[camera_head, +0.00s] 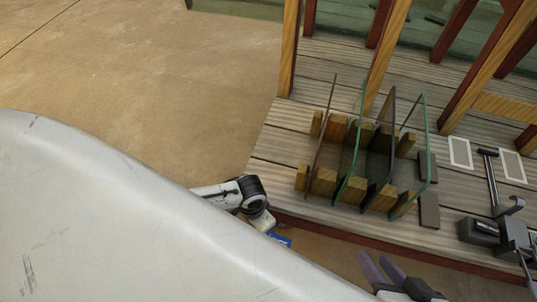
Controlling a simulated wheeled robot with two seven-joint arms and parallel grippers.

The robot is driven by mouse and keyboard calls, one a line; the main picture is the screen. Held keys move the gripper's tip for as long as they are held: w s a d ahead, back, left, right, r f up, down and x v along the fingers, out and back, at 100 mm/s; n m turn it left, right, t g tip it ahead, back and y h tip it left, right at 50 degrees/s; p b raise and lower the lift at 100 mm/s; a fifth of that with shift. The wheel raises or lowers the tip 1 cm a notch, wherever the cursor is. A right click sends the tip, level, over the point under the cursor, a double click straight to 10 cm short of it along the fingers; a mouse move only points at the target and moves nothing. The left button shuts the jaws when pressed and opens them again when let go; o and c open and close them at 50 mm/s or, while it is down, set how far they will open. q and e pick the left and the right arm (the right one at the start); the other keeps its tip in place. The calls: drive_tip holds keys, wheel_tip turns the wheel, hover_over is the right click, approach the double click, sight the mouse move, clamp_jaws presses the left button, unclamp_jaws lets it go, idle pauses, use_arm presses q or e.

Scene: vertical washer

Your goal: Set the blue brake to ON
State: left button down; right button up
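My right gripper (373,258) is at the bottom centre-right, with two purple fingers pointing up and a gap between them. Nothing shows between the fingers. A white and black jointed arm part, which looks like my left arm, comes from behind a large white surface at centre. A small blue piece (280,239) shows just below that joint, mostly hidden by the white surface. I cannot tell whether it is the blue brake or part of the arm. No other blue part is clear.
A large smooth white surface (120,220) fills the lower left and blocks the view. A wooden rack (325,184) with upright glass panes stands on a plank platform (290,130). A dark grey device with a lever (491,180) is at right. Brown floor (170,80) is clear at upper left.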

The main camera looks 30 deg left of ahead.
use_arm(q)
drive_tip(key=shift+r+p, duration=0.4)
drive_tip(key=shift+r, duration=0.3)
drive_tip(key=shift+r+p, duration=0.3)
drive_tip(key=shift+p, duration=0.05)
drive_tip(key=shift+r+p, duration=0.35)
drive_tip(key=shift+p, duration=0.1)
drive_tip(key=shift+r+p, duration=0.55)
drive_tip(key=shift+p, duration=0.15)
use_arm(e)
drive_tip(key=d, duration=0.1)
drive_tip(key=s+d+m+t+h, duration=0.1)
drive_tip(key=shift+d+r, duration=0.35)
drive_tip(key=shift+r, duration=0.05)
